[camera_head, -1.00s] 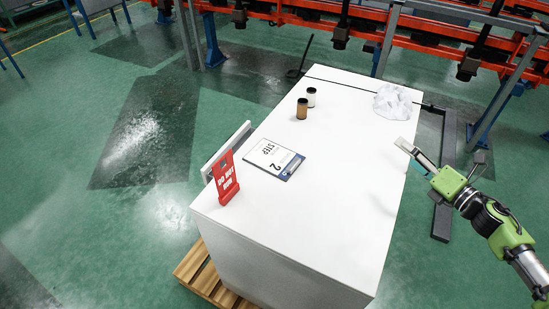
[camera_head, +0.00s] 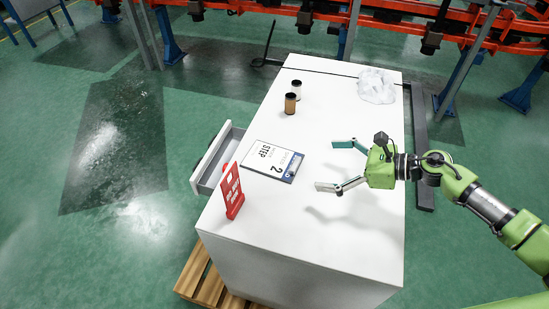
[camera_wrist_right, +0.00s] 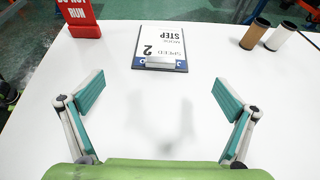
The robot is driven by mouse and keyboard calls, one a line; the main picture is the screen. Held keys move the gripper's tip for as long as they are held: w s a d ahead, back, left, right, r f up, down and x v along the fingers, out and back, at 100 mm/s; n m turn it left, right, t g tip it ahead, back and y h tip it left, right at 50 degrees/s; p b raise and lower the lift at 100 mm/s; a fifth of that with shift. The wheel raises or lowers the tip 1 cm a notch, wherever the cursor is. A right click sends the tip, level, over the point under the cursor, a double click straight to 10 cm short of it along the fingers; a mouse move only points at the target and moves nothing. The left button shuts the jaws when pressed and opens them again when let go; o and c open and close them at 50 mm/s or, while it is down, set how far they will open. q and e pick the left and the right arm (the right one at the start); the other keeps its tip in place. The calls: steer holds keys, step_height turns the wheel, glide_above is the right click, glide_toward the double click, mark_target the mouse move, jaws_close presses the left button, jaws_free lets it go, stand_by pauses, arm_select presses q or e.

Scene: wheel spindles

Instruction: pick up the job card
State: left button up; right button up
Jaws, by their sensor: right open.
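The job card (camera_head: 272,161) lies flat on the white table, a white sheet printed "STEP 2" on a dark board with a clip at one end. In the right wrist view the card (camera_wrist_right: 160,48) lies ahead, beyond the fingertips and between their lines. My right gripper (camera_head: 333,165) is open and empty over the table, to the right of the card and apart from it. In the wrist view both fingers of the right gripper (camera_wrist_right: 153,90) are spread wide. My left gripper is not in view.
A red sign (camera_head: 231,192) stands at the table's left edge, beside an open drawer (camera_head: 214,165). A brown cylinder (camera_head: 290,104) and a white-and-black one (camera_head: 297,89) stand farther back. The white table's (camera_head: 300,235) front is clear.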

mark_target(298, 164)
steer(key=x, duration=0.9)
steer(key=shift+d+f, duration=0.15)
steer(key=shift+f, duration=0.25)
steer(key=shift+s, duration=0.1)
steer(key=c, duration=1.2)
